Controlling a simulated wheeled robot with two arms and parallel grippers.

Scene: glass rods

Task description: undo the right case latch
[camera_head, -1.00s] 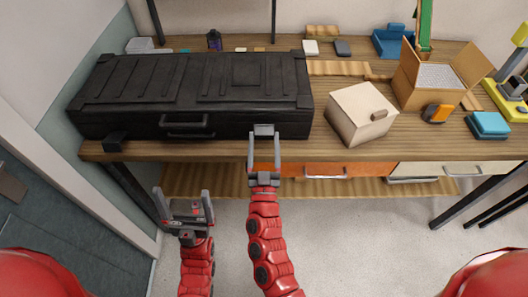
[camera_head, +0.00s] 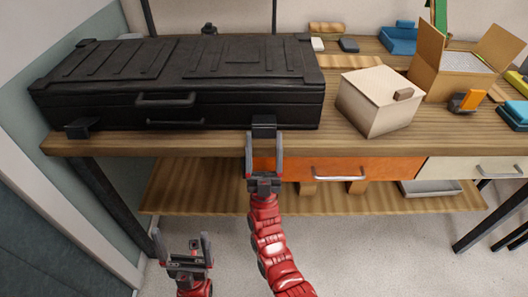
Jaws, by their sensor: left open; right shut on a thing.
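A long black case (camera_head: 225,95) lies closed on the wooden workbench, its handle (camera_head: 165,100) on the front face. The right case latch (camera_head: 264,124) is a dark block standing out from the front of the case near its right end. My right gripper (camera_head: 265,136) is shut on this latch, one finger on each side. The left case latch (camera_head: 83,128) juts out in a similar way near the left end. My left gripper (camera_head: 183,240) is open and empty, low in front of the bench and well below the case.
The workbench (camera_head: 330,142) has a narrow free strip before the case. A cream box (camera_head: 372,118) stands just right of the case, with an open cardboard box (camera_head: 440,82) beyond. An orange drawer (camera_head: 400,169) and a lower shelf (camera_head: 400,205) are below the bench top.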

